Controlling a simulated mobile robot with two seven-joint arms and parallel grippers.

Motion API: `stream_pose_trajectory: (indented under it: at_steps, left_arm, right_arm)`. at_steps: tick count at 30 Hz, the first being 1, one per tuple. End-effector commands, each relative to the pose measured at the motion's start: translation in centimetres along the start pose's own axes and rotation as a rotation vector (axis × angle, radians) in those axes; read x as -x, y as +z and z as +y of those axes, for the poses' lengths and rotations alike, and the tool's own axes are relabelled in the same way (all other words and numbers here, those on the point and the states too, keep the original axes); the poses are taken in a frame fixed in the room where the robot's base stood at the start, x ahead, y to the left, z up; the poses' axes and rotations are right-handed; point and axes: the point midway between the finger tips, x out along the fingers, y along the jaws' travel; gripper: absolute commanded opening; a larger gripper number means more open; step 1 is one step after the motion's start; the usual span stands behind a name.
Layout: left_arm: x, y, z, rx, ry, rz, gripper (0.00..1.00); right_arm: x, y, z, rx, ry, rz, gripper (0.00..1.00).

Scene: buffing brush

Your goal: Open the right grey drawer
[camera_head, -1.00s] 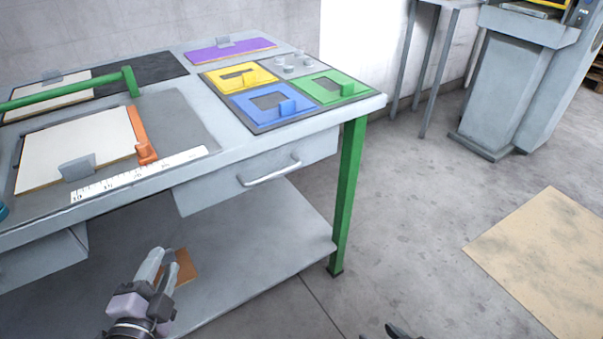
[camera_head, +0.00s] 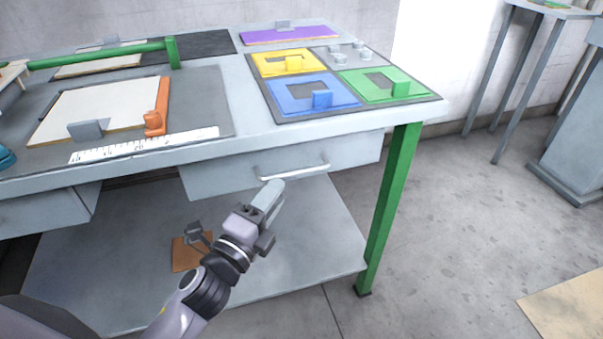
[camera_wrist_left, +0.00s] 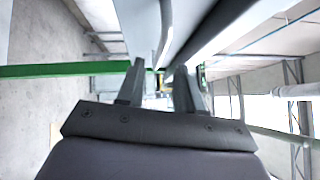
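The right grey drawer (camera_head: 225,178) hangs under the worktop, its front close beneath the top's edge and seemingly shut. Its pale bar handle (camera_head: 297,171) runs across the front. My left gripper (camera_head: 274,191) is just in front of and below the handle's left end, pointing up toward it. In the left wrist view the two fingers of this gripper (camera_wrist_left: 158,92) stand apart with a gap between them. The curved handle bar (camera_wrist_left: 165,30) shows beyond the fingertips, beside the drawer front (camera_wrist_left: 138,25). I see no grip on the handle. My right gripper is out of view.
The worktop carries a blue frame (camera_head: 290,96), a green one (camera_head: 400,88) and a white board (camera_head: 95,112). A green leg (camera_head: 390,210) stands right of the drawer. A lower shelf (camera_head: 310,235) lies below. Another grey drawer (camera_head: 40,215) is at left.

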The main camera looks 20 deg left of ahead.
Motion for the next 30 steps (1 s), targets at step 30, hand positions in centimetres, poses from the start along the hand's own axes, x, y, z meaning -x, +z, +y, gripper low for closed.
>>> stream_pose_trajectory:
  at_steps: [30]
  left_arm:
    - [-6.7,0.0,0.0,0.003,0.002,-0.001,0.2]
  right_arm:
    - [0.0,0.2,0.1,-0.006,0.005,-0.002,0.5]
